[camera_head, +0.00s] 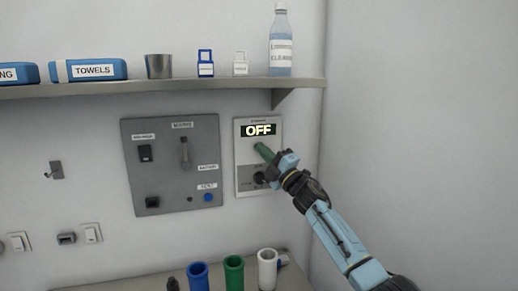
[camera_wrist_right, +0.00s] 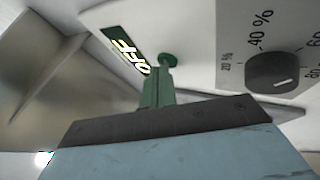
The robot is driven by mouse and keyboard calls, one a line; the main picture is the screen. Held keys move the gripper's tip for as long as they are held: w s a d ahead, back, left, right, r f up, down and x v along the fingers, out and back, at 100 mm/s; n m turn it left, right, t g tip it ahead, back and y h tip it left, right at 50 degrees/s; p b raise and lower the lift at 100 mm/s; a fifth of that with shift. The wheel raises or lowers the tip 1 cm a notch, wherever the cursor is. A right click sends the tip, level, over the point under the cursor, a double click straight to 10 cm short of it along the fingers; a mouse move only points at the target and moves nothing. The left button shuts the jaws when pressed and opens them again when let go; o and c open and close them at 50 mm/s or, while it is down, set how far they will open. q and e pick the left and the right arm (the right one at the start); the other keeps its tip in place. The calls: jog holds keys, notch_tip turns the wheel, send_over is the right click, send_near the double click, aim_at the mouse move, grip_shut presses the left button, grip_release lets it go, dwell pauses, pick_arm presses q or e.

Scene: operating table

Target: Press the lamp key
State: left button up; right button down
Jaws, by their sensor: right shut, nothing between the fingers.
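A pale wall panel (camera_head: 244,180) carries a lit display (camera_head: 258,130) that reads OFF. The display also shows in the right wrist view (camera_wrist_right: 127,48). My right gripper (camera_head: 260,149) reaches the panel just below the display. Its green fingers are shut with nothing between them. In the right wrist view the fingertips (camera_wrist_right: 150,72) are close to a round green key (camera_wrist_right: 168,59) beneath the display; I cannot tell whether they touch it. In the head view the gripper hides that key. A dark dial (camera_head: 260,178) with percent marks sits below. My left gripper is not in view.
A grey switch panel (camera_head: 163,185) is mounted to the left. A shelf (camera_head: 160,88) above holds towel packs (camera_head: 90,70), a metal cup (camera_head: 159,66), padlocks and a bottle (camera_head: 280,45). Coloured tubes (camera_head: 234,272) stand below. A side wall (camera_head: 420,120) bounds the right.

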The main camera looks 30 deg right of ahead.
jog(key=shift+s, duration=0.1)
jog(key=shift+s+a+p, duration=0.1)
jog(key=shift+s+p, duration=0.25)
jog(key=shift+s, duration=0.1)
jog(key=s+p, duration=0.1)
jog(key=s, duration=0.2)
jog(key=s+a+p, duration=0.1)
jog(key=s+p, duration=0.1)
jog(key=shift+s+a, duration=0.2)
jog(key=shift+s, duration=0.2)
